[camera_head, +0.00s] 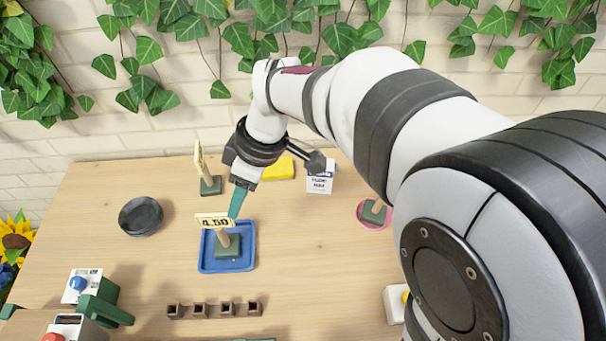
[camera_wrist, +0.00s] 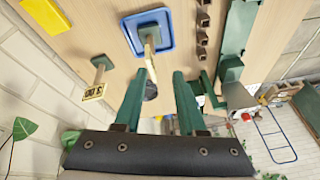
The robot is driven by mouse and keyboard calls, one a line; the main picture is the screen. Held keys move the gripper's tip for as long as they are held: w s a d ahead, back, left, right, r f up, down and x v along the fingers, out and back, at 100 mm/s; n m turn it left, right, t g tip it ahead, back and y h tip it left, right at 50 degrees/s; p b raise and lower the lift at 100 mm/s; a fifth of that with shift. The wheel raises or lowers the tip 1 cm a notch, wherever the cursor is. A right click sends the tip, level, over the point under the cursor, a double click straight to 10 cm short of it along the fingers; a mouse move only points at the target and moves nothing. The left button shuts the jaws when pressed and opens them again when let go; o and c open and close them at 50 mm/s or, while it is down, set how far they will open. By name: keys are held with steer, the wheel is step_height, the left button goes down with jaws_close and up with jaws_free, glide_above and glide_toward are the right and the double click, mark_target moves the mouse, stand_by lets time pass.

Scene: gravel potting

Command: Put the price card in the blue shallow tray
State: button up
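A price card reading 4.50 (camera_head: 215,221) is on a wooden post with a green base and stands upright inside the blue shallow tray (camera_head: 203,266). My gripper (camera_head: 236,212) is just above and beside this card, its teal fingers pointing down. In the wrist view my gripper (camera_wrist: 160,74) has its fingers apart with nothing held between them. The blue tray (camera_wrist: 127,34) shows beyond the fingertips, with the card's post and edge-on card (camera_wrist: 151,62) over it. I cannot tell whether a finger touches the card.
Another card stand (camera_head: 198,157) is behind the tray, left of a yellow block (camera_head: 278,168) and a white box (camera_head: 320,182). A dark bowl (camera_head: 141,216) is left. Small brown pots (camera_head: 227,308) line the front. A pink saucer (camera_head: 364,222) with a stand is right.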

steer(key=s+d+m+h, duration=0.2)
steer(key=s+d+m, duration=1.2)
steer(key=s+m, duration=0.4)
steer(key=shift+d+f+m, duration=0.25)
steer(key=shift+f+m, duration=0.1)
steer(key=shift+m, duration=0.65)
